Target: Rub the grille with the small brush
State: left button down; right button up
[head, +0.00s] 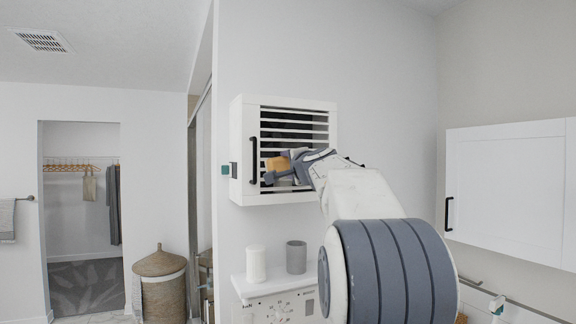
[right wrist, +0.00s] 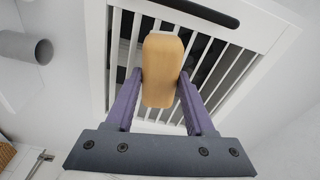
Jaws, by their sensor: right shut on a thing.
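The grille (head: 300,126) is a set of white horizontal slats over a dark opening, in the front of a white wall cabinet. It also shows in the right wrist view (right wrist: 208,62), behind the brush. My right gripper (head: 283,170) is in front of the lower left part of the slats. It is shut on the small brush (head: 277,163), a tan, rounded block. In the right wrist view the brush (right wrist: 162,62) sits between the two purple-grey fingers. Bristles are not visible, and I cannot tell if it touches the slats. My left gripper is not in view.
A black handle (head: 253,160) runs down the cabinet's left edge. Below, a white canister (head: 256,264) and a grey cup (head: 296,257) stand on a white top. Another white cabinet (head: 510,185) hangs at the right. A wicker basket (head: 162,285) stands at the left.

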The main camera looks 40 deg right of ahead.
jog(key=shift+w+d, duration=0.2)
jog(key=shift+w, duration=0.5)
